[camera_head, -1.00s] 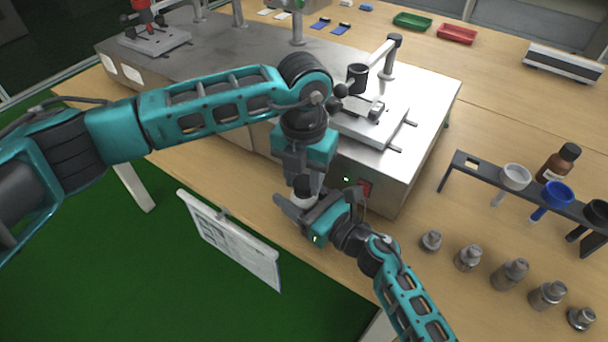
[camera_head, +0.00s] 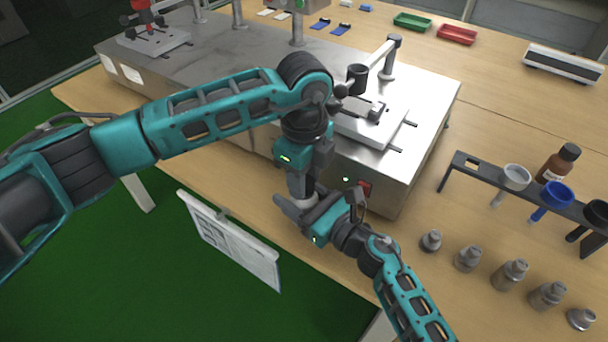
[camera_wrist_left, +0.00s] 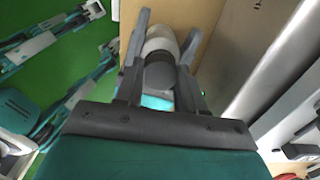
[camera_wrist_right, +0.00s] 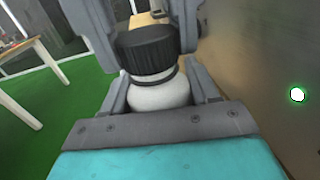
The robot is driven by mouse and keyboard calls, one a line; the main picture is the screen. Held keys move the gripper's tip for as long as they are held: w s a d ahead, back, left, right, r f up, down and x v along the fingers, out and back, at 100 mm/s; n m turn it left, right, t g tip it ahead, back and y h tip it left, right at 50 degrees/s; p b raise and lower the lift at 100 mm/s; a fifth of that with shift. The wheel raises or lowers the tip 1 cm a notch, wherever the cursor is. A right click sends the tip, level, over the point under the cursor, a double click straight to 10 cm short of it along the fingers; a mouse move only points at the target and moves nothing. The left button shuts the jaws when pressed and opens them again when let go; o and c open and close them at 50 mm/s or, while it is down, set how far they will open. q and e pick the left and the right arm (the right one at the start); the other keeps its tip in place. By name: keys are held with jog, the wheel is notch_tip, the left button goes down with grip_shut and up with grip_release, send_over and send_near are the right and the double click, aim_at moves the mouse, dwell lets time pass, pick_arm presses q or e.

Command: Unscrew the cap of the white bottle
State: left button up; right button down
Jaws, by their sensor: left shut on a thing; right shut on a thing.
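The white bottle (camera_wrist_right: 160,94) stands between the fingers of my right gripper (camera_head: 298,207), which is shut on it. Its black ribbed cap (camera_wrist_right: 148,46) sits on top of the neck; whether it has loosened cannot be told. My left gripper (camera_head: 303,184) points down from above and is shut on the cap, its fingers on either side of it in the right wrist view. In the left wrist view the cap (camera_wrist_left: 160,74) lies between the fingers, with the white bottle (camera_wrist_left: 161,40) beyond. In the head view the grippers largely hide bottle and cap.
A metal-topped machine (camera_head: 410,150) stands just behind the grippers. A rack (camera_head: 480,178) with white, blue and black cups, a brown bottle (camera_head: 558,163) and several metal weights (camera_head: 510,274) stand at right. A hanging sheet (camera_head: 232,243) is at the front left.

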pick_arm(q)
jog(key=shift+r, duration=0.15)
dwell(0.4)
jog(key=shift+r, duration=0.95)
jog(key=shift+r, duration=0.1)
jog(key=shift+r, duration=1.9)
pick_arm(e)
jog(key=shift+c, duration=1)
grip_release()
jog(key=shift+s+d, duration=0.1)
